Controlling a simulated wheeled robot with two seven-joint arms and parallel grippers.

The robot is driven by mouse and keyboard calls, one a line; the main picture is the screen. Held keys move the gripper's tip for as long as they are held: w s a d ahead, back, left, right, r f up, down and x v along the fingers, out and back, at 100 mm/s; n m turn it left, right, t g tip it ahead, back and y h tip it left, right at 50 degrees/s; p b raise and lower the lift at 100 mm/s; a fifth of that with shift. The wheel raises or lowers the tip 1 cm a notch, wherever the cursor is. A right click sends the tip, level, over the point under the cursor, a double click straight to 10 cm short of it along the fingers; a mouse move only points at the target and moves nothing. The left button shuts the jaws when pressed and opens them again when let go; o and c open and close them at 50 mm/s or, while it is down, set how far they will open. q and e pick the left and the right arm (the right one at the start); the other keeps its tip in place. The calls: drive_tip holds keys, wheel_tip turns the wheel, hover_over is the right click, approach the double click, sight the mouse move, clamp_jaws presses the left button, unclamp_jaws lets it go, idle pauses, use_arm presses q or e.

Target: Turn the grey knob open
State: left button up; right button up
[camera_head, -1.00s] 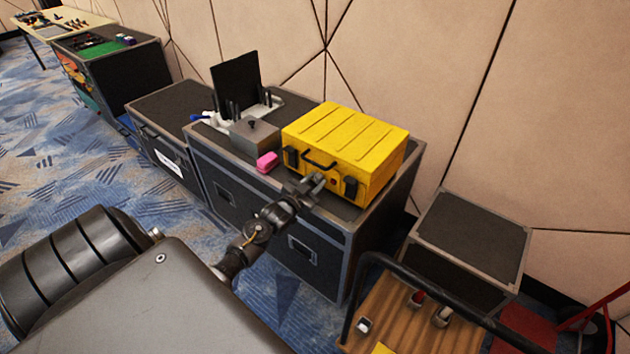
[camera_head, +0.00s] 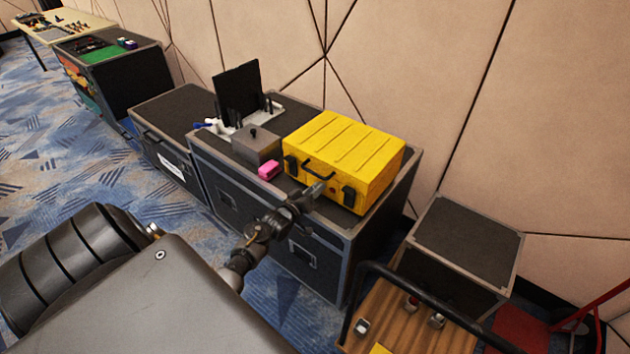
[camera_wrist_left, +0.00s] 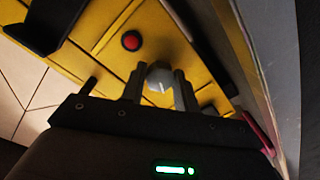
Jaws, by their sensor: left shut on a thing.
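The grey knob (camera_wrist_left: 160,77) is on the front face of the yellow case (camera_head: 345,148) and carries a pale line mark. In the left wrist view it sits between the two fingers of my left gripper (camera_wrist_left: 158,88), which is shut on it. In the head view my left gripper (camera_head: 318,189) is at the lower front of the case and hides the knob. A red button (camera_wrist_left: 131,40) is on the same face beside the knob. My right gripper is not in view.
The case stands on a dark flight case (camera_head: 240,185). A pink block (camera_head: 268,169), a grey box (camera_head: 255,144) and a black screen (camera_head: 238,92) share that top. A wooden-decked trolley (camera_head: 395,335) stands at the lower right.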

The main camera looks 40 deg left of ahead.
use_arm(q)
drive_tip(key=n+p, duration=0.1)
drive_tip(key=n, duration=0.4)
drive_tip(key=shift+r+p, duration=0.1)
drive_tip(key=shift+p, duration=0.3)
idle(0.4)
drive_tip(key=o, duration=1)
drive_tip(key=shift+c, duration=0.2)
drive_tip(key=s, duration=1)
drive_tip(key=shift+s+r, duration=0.2)
drive_tip(key=shift+s, duration=0.2)
drive_tip(key=shift+d, duration=0.1)
